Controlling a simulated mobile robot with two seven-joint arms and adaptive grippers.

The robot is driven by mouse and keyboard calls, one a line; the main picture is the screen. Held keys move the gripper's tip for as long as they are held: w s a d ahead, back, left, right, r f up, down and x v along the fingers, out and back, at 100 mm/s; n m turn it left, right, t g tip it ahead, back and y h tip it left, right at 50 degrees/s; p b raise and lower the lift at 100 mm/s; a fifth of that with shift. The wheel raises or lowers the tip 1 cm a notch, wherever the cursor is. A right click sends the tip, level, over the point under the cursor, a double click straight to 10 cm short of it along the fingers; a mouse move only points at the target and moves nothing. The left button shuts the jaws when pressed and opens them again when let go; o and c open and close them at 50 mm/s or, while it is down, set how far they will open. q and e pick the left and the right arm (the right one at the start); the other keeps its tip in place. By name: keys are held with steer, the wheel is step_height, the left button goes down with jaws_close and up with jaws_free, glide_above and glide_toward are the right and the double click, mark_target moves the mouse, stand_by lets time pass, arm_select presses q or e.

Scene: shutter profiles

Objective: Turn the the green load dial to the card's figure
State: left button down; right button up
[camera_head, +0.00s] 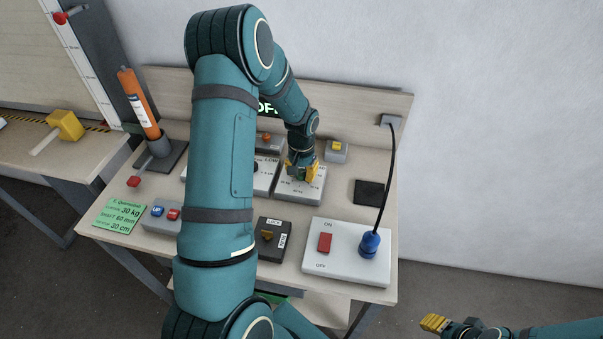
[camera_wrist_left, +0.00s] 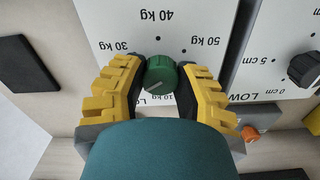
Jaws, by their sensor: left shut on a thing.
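The green load dial (camera_wrist_left: 161,76) sits on a white panel marked 30 kg, 40 kg and 50 kg. My left gripper (camera_wrist_left: 160,88) is shut on it, one yellow finger on each side. A pale slanted mark shows on the dial; I cannot tell which figure it points to. In the head view my left gripper (camera_head: 301,168) comes down onto the load panel (camera_head: 300,197) and mostly hides the dial. The green card (camera_head: 119,215) lies at the table's front left and shows 30 kg, 60 mm and 30 cm. My right gripper (camera_head: 434,323) is low at the right, away from the table.
A white box with a red switch (camera_head: 325,242) and a blue plug (camera_head: 370,243) stands at the front right. A dark lock box (camera_head: 271,238) is beside it. A black knob (camera_wrist_left: 304,68) is on the neighbouring panel. My left arm hides the table's middle left.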

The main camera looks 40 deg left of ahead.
mark_target(301, 173)
stand_by(0.4)
arm_select(q)
steer(key=c, duration=0.6)
jaws_free()
step_height(301, 173, up, 12)
steer(key=shift+s+f, duration=0.1)
stand_by(0.6)
